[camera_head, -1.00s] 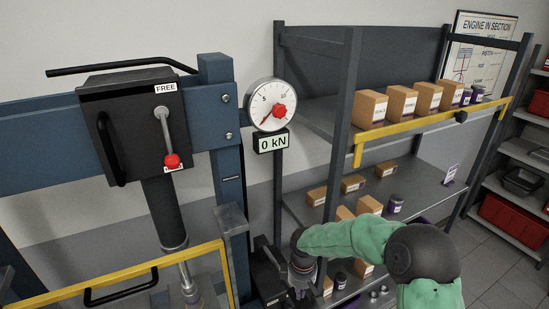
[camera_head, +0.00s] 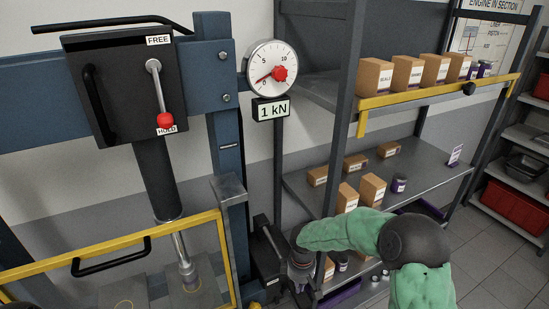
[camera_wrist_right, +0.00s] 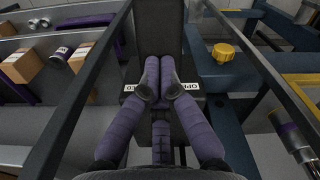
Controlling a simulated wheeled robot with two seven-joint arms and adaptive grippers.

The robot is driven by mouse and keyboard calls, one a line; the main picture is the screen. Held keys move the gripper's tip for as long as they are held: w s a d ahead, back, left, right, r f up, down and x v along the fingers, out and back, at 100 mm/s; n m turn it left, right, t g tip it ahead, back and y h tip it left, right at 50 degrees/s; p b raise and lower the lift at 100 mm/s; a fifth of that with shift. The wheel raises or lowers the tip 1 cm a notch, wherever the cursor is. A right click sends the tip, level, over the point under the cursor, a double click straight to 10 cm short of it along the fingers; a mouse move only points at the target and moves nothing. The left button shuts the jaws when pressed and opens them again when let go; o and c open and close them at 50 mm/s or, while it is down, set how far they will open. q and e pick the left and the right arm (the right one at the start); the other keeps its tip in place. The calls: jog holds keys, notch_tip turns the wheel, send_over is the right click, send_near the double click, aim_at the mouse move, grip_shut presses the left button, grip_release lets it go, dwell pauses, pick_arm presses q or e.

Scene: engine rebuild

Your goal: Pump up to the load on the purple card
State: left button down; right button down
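The round gauge (camera_head: 264,57) beside the blue press has its needle near the low end, and its display (camera_head: 271,109) reads 1 kN. The red-knobbed valve lever (camera_head: 156,90) points down at HOLD. A small white card with purple print (camera_head: 455,156) stands on the middle shelf; its text is too small to read. My right gripper (camera_head: 301,272) is low beside the dark pump (camera_head: 268,262), right of the press post. In the wrist view its purple fingers (camera_wrist_right: 159,78) meet at the pump; whether a handle lies between them is hidden.
A yellow-edged guard (camera_head: 110,256) fronts the press. Red bins (camera_head: 517,218) sit on a far-right rack. Open floor lies between shelf and rack.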

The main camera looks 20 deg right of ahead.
jog(key=shift+s+f+b, duration=0.1)
jog(key=shift+f+b, duration=0.2)
jog(key=shift+f, duration=0.5)
notch_tip(320, 180, up, 17)
jog(key=p, duration=1.1)
jog(key=shift+p, duration=0.3)
jog(key=shift+f, duration=0.25)
jog(key=shift+f+b, duration=0.9)
jog(key=shift+f, duration=0.4)
jog(key=shift+f+b, duration=0.8)
jog(key=shift+f, duration=0.15)
